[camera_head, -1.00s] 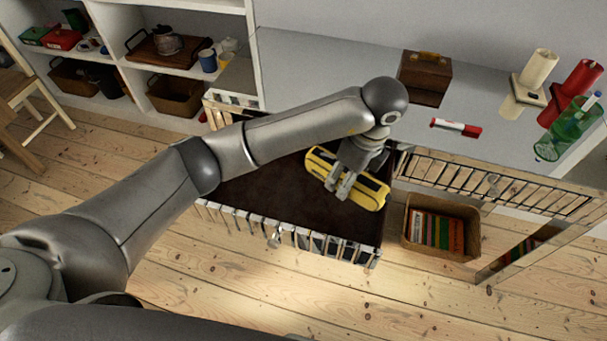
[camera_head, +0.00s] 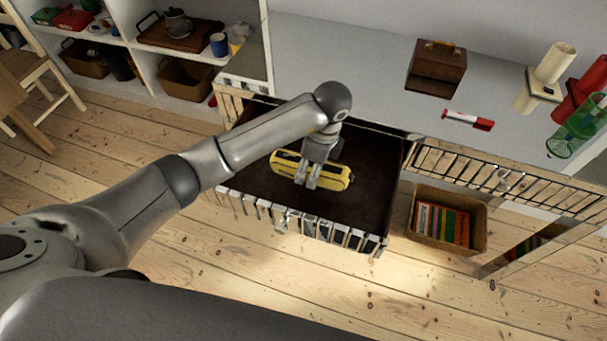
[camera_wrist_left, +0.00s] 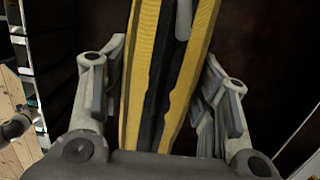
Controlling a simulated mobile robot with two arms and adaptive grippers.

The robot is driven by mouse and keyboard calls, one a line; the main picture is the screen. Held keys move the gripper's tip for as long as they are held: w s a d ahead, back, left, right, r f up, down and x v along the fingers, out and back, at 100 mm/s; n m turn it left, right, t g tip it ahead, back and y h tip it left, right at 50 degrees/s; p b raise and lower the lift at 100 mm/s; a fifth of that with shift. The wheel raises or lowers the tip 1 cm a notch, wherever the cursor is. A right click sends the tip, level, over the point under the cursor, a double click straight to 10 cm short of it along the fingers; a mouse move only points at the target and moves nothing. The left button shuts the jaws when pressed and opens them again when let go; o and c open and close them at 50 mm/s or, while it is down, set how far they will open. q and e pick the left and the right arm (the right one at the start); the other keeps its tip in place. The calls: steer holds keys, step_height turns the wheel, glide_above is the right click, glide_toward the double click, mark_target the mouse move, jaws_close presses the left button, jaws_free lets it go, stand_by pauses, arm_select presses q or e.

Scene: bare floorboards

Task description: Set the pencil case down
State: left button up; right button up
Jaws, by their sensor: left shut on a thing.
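The yellow and black pencil case (camera_head: 333,182) is in my left gripper (camera_head: 307,183), over the dark bottom of the open drawer (camera_head: 365,205). In the left wrist view the case (camera_wrist_left: 194,55) runs lengthwise between the two fingers (camera_wrist_left: 165,95), which stand on either side of it. The left gripper is shut on the case from above. In the head view the case lies level, near the middle of the drawer. I cannot tell whether it touches the drawer bottom. My right gripper is not in view.
The grey countertop (camera_head: 340,60) behind the drawer holds a brown box (camera_head: 437,68), a red and white marker (camera_head: 468,120) and a green glass (camera_head: 575,130). A basket of books (camera_head: 470,222) stands right of the drawer. Shelves stand at the back left. The rest of the drawer is bare.

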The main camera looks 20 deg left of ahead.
mark_target(304, 185)
arm_select(q)
steer(key=shift+w+a+f, duration=0.1)
steer(key=shift+a+f, duration=0.35)
steer(key=shift+f, duration=0.1)
steer(key=f, duration=0.2)
steer(key=a+f, duration=0.1)
steer(key=shift+w+a+f, duration=0.1)
steer(key=shift+a+f, duration=0.05)
steer(key=shift+f, duration=0.6)
steer(key=shift+f, duration=0.1)
steer(key=o, duration=1.1)
steer(key=r, duration=0.4)
steer(key=d+r, duration=0.1)
steer(key=r, duration=0.3)
steer(key=d+r, duration=0.1)
steer(key=r, duration=0.3)
